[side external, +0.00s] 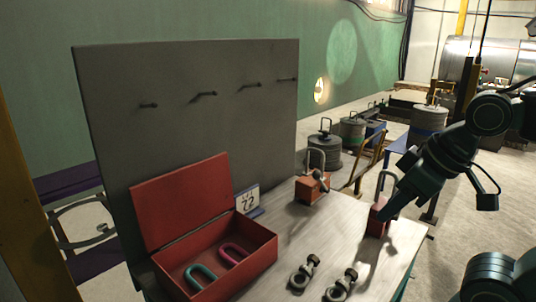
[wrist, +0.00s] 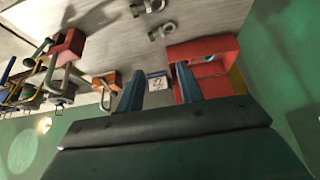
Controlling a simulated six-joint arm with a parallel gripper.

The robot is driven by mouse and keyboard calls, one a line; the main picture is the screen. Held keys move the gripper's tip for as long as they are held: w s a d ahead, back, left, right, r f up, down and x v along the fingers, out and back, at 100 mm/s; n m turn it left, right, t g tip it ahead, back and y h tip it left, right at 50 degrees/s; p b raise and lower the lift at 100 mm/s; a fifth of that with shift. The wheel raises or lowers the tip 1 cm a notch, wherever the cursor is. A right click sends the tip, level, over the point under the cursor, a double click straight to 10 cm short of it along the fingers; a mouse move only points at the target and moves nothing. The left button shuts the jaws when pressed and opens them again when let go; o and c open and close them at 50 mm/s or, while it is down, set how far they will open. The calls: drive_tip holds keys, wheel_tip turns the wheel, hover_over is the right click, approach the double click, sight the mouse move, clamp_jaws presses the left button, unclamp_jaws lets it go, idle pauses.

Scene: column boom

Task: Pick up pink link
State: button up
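The pink link (side external: 232,254) lies in the open red box (side external: 262,262) at the table's front left, in the side view. A teal link (side external: 202,276) lies beside it, to its left. In the wrist view the red box (wrist: 205,43) is at the upper right, partly behind a finger; I cannot make out the pink link there. My gripper (side external: 388,208) is at the table's right side, well apart from the pink link. Its two blue fingers (wrist: 160,82) stand apart with nothing held between them.
A red block with a shackle (side external: 376,221) stands close by my gripper in the side view; contact is unclear. Another such block (side external: 311,189) stands farther back. A number card (side external: 247,201) is beside the box. Eye bolts (side external: 304,273) lie in front. A grey pegboard (side external: 215,120) rises behind.

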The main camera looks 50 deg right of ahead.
drive_tip(key=shift+c, duration=0.2)
drive_tip(key=w+a+m+g, duration=0.3)
drive_tip(key=w+m, duration=0.6)
drive_tip(key=w, duration=0.6)
drive_tip(key=w+a+f+m+g, duration=0.1)
drive_tip(key=w+a+f+m, duration=0.1)
drive_tip(key=w+f+m, duration=0.2)
drive_tip(key=w+a+f+m+g, duration=0.1)
drive_tip(key=w+a+f+m, duration=0.2)
drive_tip(key=w, duration=0.7)
wheel_tip(320, 180, down, 5)
drive_tip(key=shift+w+r+m+g, duration=0.15)
drive_tip(key=shift+w+m+g, duration=0.2)
drive_tip(key=shift+m, duration=0.65)
drive_tip(key=shift+f, duration=4.3)
